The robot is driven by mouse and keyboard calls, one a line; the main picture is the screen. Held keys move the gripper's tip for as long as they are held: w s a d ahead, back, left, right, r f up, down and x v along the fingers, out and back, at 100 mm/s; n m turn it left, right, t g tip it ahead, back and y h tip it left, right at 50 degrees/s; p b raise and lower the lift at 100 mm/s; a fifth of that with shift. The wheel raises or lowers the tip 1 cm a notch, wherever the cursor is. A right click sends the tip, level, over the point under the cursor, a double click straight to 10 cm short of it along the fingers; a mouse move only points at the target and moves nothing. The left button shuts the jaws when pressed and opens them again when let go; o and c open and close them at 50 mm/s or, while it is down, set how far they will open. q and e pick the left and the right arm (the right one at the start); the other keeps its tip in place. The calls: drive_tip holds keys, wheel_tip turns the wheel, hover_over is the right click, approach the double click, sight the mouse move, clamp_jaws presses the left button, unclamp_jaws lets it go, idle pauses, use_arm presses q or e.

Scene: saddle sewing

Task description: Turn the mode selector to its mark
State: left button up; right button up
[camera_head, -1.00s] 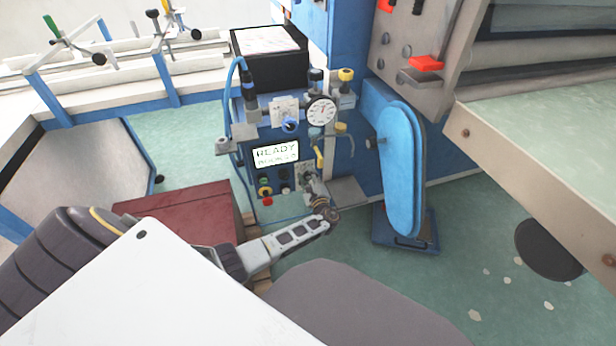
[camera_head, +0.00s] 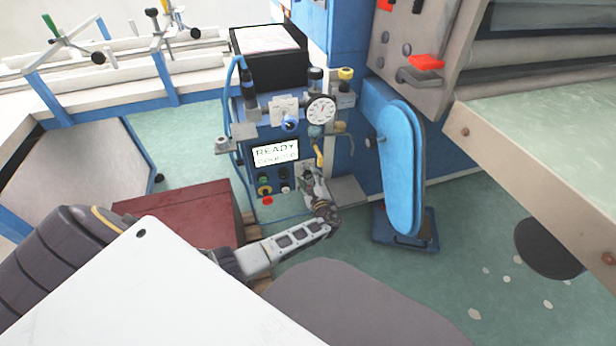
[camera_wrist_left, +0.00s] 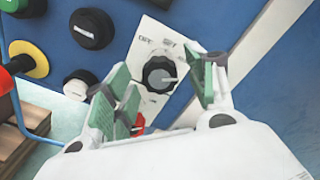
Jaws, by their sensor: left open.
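The mode selector (camera_wrist_left: 160,74) is a round black knob with a light pointer line on a pale plate (camera_wrist_left: 150,44). Labels resembling OFF and SET stand above it; the right-hand label is too small to read. My left gripper (camera_wrist_left: 162,92) is open, with one green-padded finger to the lower left of the knob and the other to its right. No contact with the knob shows. A red part (camera_wrist_left: 138,122) sits low on the plate, partly behind the left finger. In the head view my left gripper (camera_head: 315,188) is at the panel's lower right and covers part of the selector plate.
The blue machine has a lit display (camera_head: 275,152) reading READY; its second line is unclear. Yellow and black buttons (camera_wrist_left: 92,28) lie left of the selector. A grey ledge (camera_head: 348,190) is right of the gripper. A dark red box (camera_head: 185,215) stands left.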

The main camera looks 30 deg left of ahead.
use_arm(q)
drive_tip(key=v, duration=1)
drive_tip(key=shift+d, duration=0.2)
drive_tip(key=shift+s, duration=0.1)
idle(0.4)
